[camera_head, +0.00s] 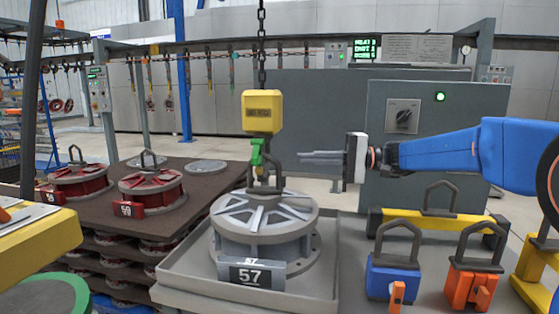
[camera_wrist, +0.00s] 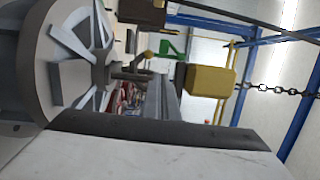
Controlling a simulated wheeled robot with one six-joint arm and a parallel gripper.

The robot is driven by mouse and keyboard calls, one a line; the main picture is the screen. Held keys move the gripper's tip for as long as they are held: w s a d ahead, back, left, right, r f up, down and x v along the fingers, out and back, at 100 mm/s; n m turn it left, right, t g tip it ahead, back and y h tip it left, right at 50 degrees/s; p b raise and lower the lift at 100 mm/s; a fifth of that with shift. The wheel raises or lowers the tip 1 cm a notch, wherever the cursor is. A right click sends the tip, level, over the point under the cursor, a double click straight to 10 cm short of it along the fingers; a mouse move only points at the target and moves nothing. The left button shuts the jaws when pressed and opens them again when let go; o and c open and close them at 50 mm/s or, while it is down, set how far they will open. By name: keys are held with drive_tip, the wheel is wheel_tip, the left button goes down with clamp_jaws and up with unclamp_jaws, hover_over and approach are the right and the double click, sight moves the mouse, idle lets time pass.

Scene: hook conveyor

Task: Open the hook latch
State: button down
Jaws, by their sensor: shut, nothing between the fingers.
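A yellow hook block (camera_head: 262,112) hangs from a black chain (camera_head: 261,45) above the grey round part marked 57 (camera_head: 262,225). Below the block is a hook with a green latch (camera_head: 257,153). The hook is at the part's dark lifting loop (camera_head: 265,178); whether it passes through the loop is unclear. My gripper (camera_head: 303,157) is shut and empty, just right of the green latch, pointing left and apart from it. In the wrist view, tilted sideways, the yellow block (camera_wrist: 208,82) and green latch (camera_wrist: 172,48) show beyond the grey part (camera_wrist: 75,55).
The grey part stands in a grey tray (camera_head: 175,272). Red round parts (camera_head: 150,190) stand on a dark stack at left. Blue (camera_head: 393,278) and orange (camera_head: 474,285) blocks with loops and a yellow bar (camera_head: 430,222) are at right. A grey cabinet (camera_head: 460,125) stands behind my arm.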

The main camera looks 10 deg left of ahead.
sight(256, 154)
drive_tip(key=shift+w, duration=0.1)
drive_tip(key=x, duration=1)
idle(0.3)
drive_tip(key=s+m, duration=0.2)
drive_tip(key=shift+f+m+y, duration=0.3)
drive_tip(key=shift+m+y, duration=0.1)
drive_tip(key=shift+d, duration=0.1)
idle(0.4)
